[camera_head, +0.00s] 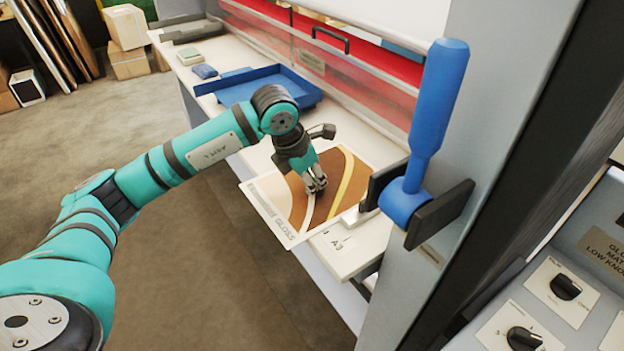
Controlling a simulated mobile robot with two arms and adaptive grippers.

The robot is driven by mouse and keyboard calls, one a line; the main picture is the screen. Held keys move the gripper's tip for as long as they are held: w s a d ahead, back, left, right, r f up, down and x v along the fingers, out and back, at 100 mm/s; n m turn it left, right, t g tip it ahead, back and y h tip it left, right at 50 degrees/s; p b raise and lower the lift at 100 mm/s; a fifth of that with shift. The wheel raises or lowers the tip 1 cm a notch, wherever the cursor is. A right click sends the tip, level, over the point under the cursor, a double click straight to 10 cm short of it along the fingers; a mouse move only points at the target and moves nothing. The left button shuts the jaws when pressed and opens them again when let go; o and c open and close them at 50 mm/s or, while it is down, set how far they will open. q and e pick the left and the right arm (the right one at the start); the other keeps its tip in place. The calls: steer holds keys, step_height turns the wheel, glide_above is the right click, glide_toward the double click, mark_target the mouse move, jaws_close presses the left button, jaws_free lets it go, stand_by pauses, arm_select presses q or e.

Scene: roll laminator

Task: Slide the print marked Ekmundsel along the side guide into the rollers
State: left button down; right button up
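The print (275,207) lies on the feed table (345,255), with brown, tan and cream curves and a pale lettered border. Its near left corner overhangs the table's front edge. The rollers cannot be made out behind the red guard (372,72). My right gripper is out of view.
A blue tray (268,85) stands on the table behind my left gripper. A large blue lever (438,110) rises at the right, close to the print. A control panel with knobs (566,287) is at far right. Boxes (127,27) stand at the back left.

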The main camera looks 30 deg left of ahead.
mark_target(333, 184)
arm_select(q)
steer(key=shift+f, duration=0.15)
steer(key=shift+s+d, duration=0.1)
steer(key=shift+d, duration=0.05)
steer(key=shift+d+f+b, duration=0.1)
steer(key=shift+d+b, duration=0.05)
steer(key=shift+b, duration=0.3)
steer(key=shift+w+d, duration=0.55)
steer(key=shift+w, duration=0.25)
steer(key=shift+w+d, duration=0.55)
steer(key=shift+w, duration=0.25)
